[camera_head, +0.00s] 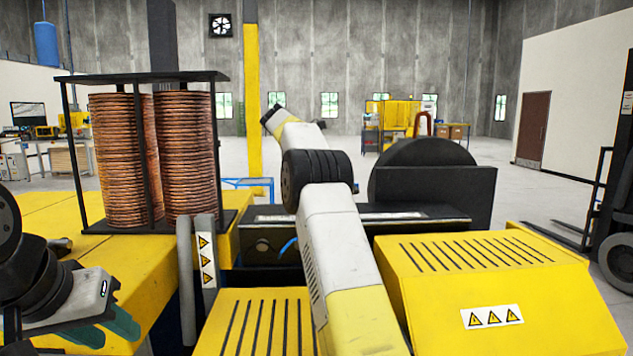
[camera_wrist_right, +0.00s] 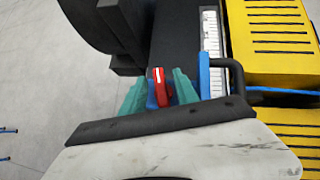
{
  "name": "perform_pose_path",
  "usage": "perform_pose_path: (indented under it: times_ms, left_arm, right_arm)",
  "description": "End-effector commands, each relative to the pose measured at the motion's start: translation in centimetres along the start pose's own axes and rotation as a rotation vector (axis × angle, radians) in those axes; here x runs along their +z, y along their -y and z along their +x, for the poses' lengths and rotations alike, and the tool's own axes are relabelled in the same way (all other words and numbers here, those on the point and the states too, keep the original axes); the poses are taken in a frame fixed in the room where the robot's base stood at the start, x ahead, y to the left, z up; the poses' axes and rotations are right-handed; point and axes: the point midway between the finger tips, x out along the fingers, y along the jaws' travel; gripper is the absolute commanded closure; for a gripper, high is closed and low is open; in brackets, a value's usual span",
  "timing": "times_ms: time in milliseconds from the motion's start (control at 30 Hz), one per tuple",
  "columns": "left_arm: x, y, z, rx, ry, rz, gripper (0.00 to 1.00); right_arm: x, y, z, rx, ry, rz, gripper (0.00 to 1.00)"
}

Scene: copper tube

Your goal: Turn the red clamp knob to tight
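The red clamp knob (camera_wrist_right: 160,88) shows in the right wrist view, with a pale mark on its face. It sits on a blue mount. My right gripper (camera_wrist_right: 160,92) is open, with one green finger on each side of the knob and a gap between each finger and the red part. In the head view my right arm reaches forward over the machine and hides the knob and that gripper's fingers. My left gripper (camera_head: 112,328) is at the lower left of the head view, its green fingers apart and empty, far from the knob.
A white ruler scale (camera_wrist_right: 211,45) and a blue part with a dark bar lie right of the knob. Yellow vented housings (camera_head: 470,270) flank my right arm. Copper coils (camera_head: 185,150) stand in a black rack at left. A forklift (camera_head: 615,190) stands at right.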

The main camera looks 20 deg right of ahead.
Motion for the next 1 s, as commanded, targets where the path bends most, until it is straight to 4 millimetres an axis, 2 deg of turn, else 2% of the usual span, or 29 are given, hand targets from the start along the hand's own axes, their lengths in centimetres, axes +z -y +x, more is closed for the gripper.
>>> perform_pose_path:
  times_ms: [633,1000]
  left_arm:
    - [0.0,0.0,0.0,0.0,0.0,0.0,0.64]
    - [0.0,0.0,0.0,0.0,0.0,0.0,0.64]
  right_arm:
    - [2.2,-0.1,-2.2,0.001,0.001,0.002,0.64]
    - [2.3,0.8,-3.1,-0.001,0.001,-0.001,0.64]
